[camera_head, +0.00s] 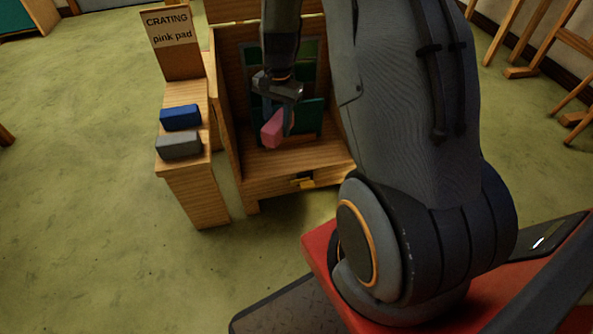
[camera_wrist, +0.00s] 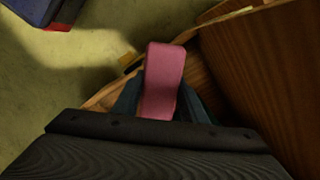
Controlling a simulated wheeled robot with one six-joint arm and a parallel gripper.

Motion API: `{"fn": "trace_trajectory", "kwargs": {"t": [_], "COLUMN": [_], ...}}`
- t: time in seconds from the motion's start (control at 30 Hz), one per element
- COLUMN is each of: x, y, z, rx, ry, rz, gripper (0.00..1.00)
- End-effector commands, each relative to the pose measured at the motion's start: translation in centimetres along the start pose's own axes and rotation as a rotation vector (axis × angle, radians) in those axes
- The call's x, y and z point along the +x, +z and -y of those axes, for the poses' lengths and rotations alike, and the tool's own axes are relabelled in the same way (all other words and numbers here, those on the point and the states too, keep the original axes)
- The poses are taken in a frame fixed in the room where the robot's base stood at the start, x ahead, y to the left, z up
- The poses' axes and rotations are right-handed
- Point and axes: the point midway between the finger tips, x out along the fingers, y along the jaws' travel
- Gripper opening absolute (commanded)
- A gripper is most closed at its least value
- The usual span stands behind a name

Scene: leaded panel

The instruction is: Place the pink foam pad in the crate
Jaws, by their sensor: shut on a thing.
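My gripper (camera_head: 281,117) is shut on the pink foam pad (camera_head: 272,131). In the wrist view the pad (camera_wrist: 164,80) stands out between the two fingers (camera_wrist: 160,100). The wooden crate (camera_head: 227,118) is open at the front, and my gripper and the pad show in front of its opening. I cannot tell whether the pad is inside the walls or just before them. A leaded panel with green panes (camera_head: 310,118) stands in the crate, partly hidden by my arm.
A wooden stand (camera_head: 193,186) left of the crate bears a blue pad (camera_head: 180,117) and a grey pad (camera_head: 179,146). A sign (camera_head: 171,29) reads "CRATING pink pad". A yellow latch (camera_head: 305,182) is on the crate's front edge. Easels (camera_head: 543,47) stand at the right.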

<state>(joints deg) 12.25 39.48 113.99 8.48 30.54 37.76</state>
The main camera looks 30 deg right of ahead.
Motion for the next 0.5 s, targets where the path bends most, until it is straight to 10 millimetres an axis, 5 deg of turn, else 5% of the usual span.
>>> {"fn": "trace_trajectory", "kwargs": {"t": [0.03, 0.2, 0.5], "x": [2.8, 8.7, 14.0], "y": [-2.2, -7.7, -12.8], "z": [0.1, 0.1, -0.6], "rx": [0.107, 0.463, 0.815], "ry": [-0.01, -0.048, -0.084], "rz": [0.002, 0.006, 0.016], "gripper": [0.17, 0.17, 0.17]}}
